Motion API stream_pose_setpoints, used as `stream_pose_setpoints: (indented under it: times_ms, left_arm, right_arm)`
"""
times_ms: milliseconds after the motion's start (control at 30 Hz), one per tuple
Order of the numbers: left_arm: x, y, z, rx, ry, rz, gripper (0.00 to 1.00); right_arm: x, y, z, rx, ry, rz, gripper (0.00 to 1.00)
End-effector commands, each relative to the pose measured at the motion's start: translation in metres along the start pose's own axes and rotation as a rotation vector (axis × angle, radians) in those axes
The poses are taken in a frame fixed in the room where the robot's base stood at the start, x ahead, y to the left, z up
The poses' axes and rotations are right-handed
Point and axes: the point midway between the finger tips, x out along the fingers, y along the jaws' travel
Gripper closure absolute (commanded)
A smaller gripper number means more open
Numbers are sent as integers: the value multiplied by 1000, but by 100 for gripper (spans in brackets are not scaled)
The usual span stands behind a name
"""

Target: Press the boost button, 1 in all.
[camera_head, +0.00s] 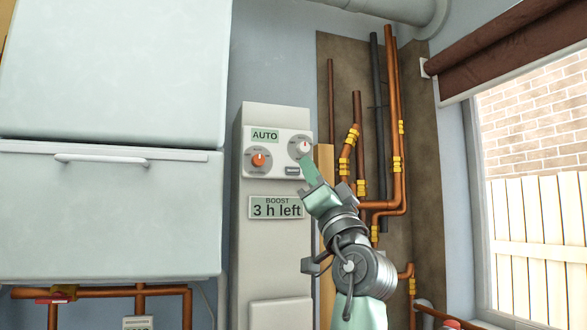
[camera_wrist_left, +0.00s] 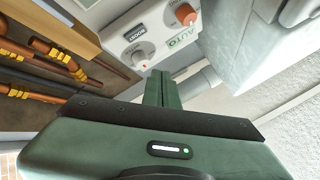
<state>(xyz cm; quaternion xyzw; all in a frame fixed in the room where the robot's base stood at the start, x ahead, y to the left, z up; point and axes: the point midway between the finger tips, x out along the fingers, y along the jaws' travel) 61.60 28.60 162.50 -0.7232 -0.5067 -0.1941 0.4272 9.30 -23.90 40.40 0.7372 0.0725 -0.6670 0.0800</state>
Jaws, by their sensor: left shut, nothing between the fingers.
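The control panel (camera_head: 275,187) is on a tall grey cabinet. The boost button (camera_head: 292,170) is a small dark-framed rectangle under the white dial (camera_head: 302,148); in the left wrist view it carries the word BOOST (camera_wrist_left: 134,32). Below it a green display (camera_head: 276,208) reads "BOOST 3 h left". My left gripper (camera_head: 304,164) is shut and empty, its fingertips just right of the button and below the white dial in the head view. In the left wrist view its fingers (camera_wrist_left: 160,75) point toward the panel. I cannot tell whether they touch it. My right gripper is not in view.
An orange dial (camera_head: 258,160) sits left of the button, under a display reading AUTO (camera_head: 265,135). Copper pipes (camera_head: 391,130) run up the wall to the right of the cabinet. A large white appliance (camera_head: 110,215) stands on the left. A window is at far right.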

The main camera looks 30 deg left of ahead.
Motion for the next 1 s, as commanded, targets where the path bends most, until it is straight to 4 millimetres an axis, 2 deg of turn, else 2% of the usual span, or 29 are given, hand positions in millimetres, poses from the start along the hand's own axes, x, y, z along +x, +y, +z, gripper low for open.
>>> stream_pose_setpoints:
  times_ms: [100, 400, 1000]
  left_arm:
    - [14, 8, 8, 5, -1, 0, 100]
    - [33, 24, 24, 2, 1, 0, 100]
    - [36, 26, 26, -1, 0, -1, 100]
  right_arm:
    - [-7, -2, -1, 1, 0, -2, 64]
    - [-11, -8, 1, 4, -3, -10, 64]
    - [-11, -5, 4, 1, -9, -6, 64]
